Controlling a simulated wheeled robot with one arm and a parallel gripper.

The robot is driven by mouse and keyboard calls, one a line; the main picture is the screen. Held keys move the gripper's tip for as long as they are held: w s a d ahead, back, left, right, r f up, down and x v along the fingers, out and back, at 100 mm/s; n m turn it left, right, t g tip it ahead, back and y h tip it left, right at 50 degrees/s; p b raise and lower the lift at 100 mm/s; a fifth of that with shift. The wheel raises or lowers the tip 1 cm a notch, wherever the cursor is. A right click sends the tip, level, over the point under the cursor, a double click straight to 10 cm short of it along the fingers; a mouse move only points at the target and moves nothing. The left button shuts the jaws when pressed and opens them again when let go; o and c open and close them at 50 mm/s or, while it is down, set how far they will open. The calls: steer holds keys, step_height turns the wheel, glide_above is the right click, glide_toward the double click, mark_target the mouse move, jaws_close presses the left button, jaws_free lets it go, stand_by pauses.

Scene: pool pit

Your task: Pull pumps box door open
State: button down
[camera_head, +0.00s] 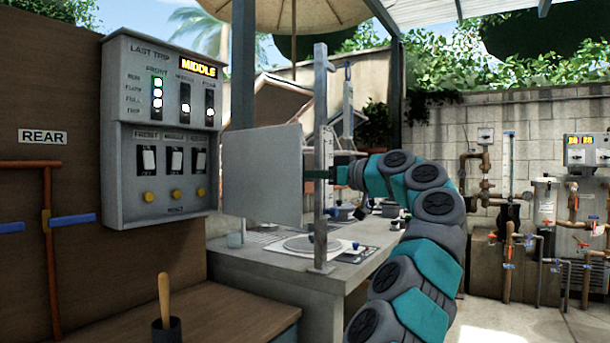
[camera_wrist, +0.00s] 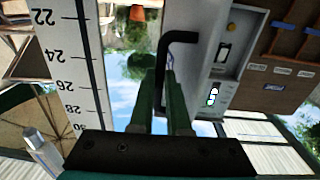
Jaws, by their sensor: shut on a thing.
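The pumps box (camera_head: 160,135) is a grey panel on the left wall, with lights, switches and yellow buttons on its uncovered front. Its door (camera_head: 262,175), a plain grey plate, stands swung out at the box's right side. My gripper (camera_head: 314,174) reaches in from the right, at the door's right edge. In the wrist view, a black bent handle (camera_wrist: 163,62) passes between the two green fingers of my gripper (camera_wrist: 165,85), which are shut on it. The box front (camera_wrist: 225,60) also shows there, tilted. In the head view the door and a post partly hide the fingertips.
An upright grey post (camera_head: 320,120) stands close by my gripper; a ruled scale (camera_wrist: 70,50) is near it in the wrist view. A grey counter (camera_head: 290,262) lies below the door. A cup with a wooden handle (camera_head: 166,310) stands at front left. Pipes and filters (camera_head: 545,215) line the right wall.

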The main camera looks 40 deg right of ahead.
steer(key=shift+w+a+f, duration=0.1)
steer(key=shift+w+a, duration=0.05)
steer(key=c, duration=0.9)
jaws_free()
